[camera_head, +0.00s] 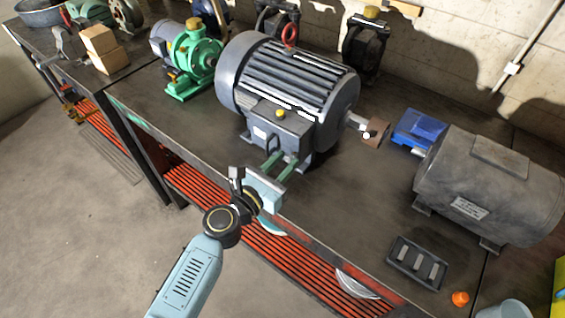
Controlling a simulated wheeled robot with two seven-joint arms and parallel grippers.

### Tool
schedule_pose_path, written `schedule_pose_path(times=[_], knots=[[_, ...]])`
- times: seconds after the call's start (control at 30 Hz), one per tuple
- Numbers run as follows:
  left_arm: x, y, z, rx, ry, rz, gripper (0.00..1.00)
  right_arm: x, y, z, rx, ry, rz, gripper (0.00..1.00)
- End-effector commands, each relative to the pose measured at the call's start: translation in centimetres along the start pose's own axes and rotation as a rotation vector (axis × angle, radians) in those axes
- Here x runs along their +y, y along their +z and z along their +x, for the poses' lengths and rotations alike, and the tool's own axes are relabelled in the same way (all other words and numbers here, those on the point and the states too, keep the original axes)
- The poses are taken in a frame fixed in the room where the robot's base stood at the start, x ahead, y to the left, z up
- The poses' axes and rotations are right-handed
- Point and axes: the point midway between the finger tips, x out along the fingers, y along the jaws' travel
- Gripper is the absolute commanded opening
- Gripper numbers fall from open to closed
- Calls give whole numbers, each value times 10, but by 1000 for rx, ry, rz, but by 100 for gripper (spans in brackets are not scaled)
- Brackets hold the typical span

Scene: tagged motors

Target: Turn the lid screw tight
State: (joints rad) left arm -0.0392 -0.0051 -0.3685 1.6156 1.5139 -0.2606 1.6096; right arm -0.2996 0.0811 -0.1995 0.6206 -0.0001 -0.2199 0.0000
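The large dark grey motor (240,79) stands on the dark workbench. Its terminal box (286,134) is on the near side, with a flat lid on top and a small yellow screw (280,114) on the lid. The screw stands uncovered; I cannot tell how tight it is. My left gripper (281,161) is just in front of the box, below and nearer than the screw. Its two green fingers point toward the box with a gap between them, and nothing shows in the gap. I cannot tell whether they touch the box. My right gripper is not in view.
A green pump motor (203,58) stands behind left, and a grey motor (485,185) stands right beside a blue block (418,130). A dark tray (417,264) and an orange piece (460,298) lie front right.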

Motion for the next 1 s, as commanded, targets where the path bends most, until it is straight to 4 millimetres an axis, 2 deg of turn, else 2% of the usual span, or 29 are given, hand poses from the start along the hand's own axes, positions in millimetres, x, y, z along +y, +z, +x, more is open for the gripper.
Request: schedule_pose_path(times=[0.03,0.2,0.57,1.0], knots=[[0,0,0,0,0,0,20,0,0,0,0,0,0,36],[0,0,0,0,0,0,0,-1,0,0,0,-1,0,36],[0,0,0,0,0,55,0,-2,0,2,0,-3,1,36],[0,-1,0,-1,0,397,0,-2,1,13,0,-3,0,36]])
